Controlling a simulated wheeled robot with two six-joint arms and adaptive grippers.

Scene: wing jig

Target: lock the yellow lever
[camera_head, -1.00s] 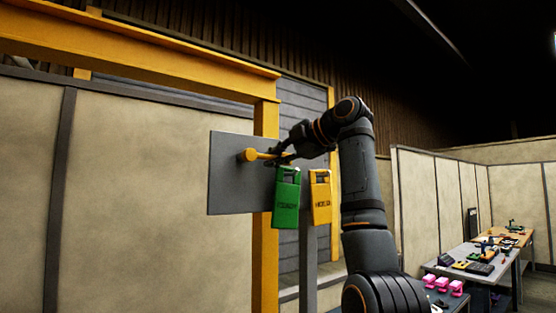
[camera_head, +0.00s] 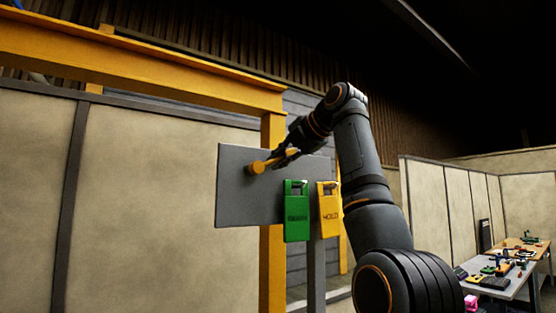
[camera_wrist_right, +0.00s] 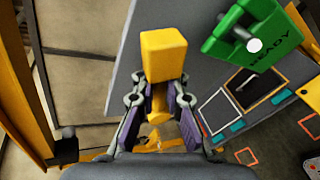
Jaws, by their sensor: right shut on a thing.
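The yellow lever (camera_head: 272,161) sticks out from a grey panel (camera_head: 248,200) in the head view and tilts slightly up to the right. My right gripper (camera_head: 290,152) is shut on the lever near its free end. In the right wrist view the lever's square yellow end (camera_wrist_right: 163,55) shows between the fingers of the right gripper (camera_wrist_right: 160,98). The lever's pivot is partly hidden there. My left gripper is not in view.
A green READY tag (camera_head: 297,212) and a yellow HOLD tag (camera_head: 330,210) hang at the panel's lower right. A yellow post and beam (camera_head: 130,55) stand behind. Tables with tools (camera_head: 510,275) stand at the far right.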

